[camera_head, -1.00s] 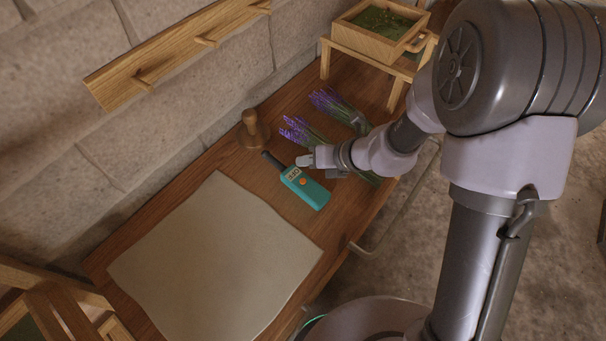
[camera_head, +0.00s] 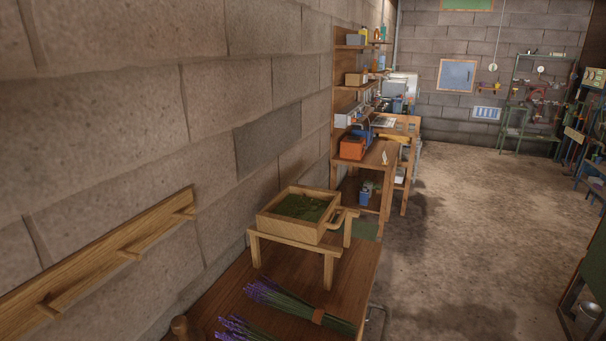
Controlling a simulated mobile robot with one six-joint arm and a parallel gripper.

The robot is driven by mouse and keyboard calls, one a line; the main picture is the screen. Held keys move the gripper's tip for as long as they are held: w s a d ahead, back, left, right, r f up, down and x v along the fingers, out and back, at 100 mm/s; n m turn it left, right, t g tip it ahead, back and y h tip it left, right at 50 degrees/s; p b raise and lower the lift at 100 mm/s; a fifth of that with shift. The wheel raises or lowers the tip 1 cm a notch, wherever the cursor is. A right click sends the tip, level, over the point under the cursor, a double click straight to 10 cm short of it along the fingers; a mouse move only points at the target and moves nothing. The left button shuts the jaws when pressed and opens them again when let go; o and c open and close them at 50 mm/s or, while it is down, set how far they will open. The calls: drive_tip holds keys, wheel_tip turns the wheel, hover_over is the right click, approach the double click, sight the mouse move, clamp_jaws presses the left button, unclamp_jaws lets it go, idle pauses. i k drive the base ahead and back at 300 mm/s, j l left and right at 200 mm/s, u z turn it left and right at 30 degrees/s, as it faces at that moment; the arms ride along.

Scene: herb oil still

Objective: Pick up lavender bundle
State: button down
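Two lavender bundles lie on the wooden bench (camera_head: 345,276) at the bottom of the view. The farther lavender bundle (camera_head: 290,302) is whole in view, with purple heads to the left, green stems to the right and a brown band around the stems. The nearer lavender bundle (camera_head: 238,328) is cut off by the bottom edge; only its purple heads and a few stems show. My gripper and arm are out of view.
A wooden tray of green herbs (camera_head: 298,208) stands on a small wooden stand (camera_head: 328,268) behind the bundles. A wooden knob (camera_head: 180,326) shows at the bottom. A peg rail (camera_head: 95,262) is on the left wall. Shelving (camera_head: 350,62) stands farther back; the floor (camera_head: 480,230) at right is open.

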sight(269, 294)
drive_tip(key=i+l+u, duration=0.45)
drive_tip(key=l+u, duration=0.25)
drive_tip(key=i+l+u, duration=0.2)
drive_tip(key=l+u, duration=0.15)
